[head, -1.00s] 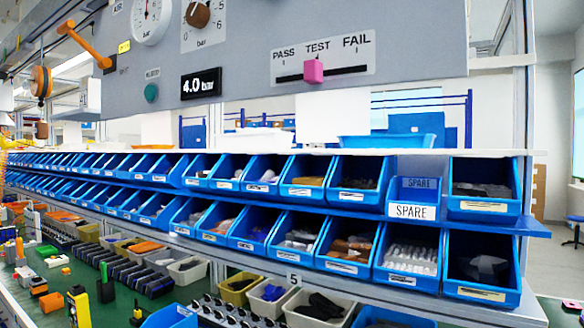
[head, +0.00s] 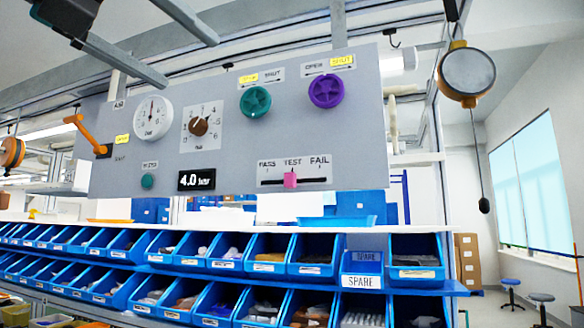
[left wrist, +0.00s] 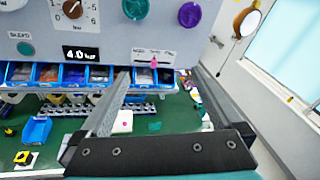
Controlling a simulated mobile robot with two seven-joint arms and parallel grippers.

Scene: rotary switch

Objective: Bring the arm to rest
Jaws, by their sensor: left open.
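My left gripper (head: 190,62) is in the upper left of the head view, by the upper edge of the grey panel (head: 225,165). Its two fingers are spread with nothing between them. In the left wrist view the gripper (left wrist: 160,73) is also open and empty. The brown rotary knob (head: 198,126) sits on a numbered dial on the panel, below the fingers in the picture and apart from them. It also shows at the top of the left wrist view (left wrist: 72,9). My right gripper is in neither view.
The panel carries a round gauge (head: 153,118), a teal knob (head: 255,101), a purple knob (head: 326,89), an orange lever (head: 88,136) and a pink slider (head: 290,180) at TEST. Rows of blue bins (head: 215,300) stand below. A round lamp-like object (head: 466,74) hangs at right.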

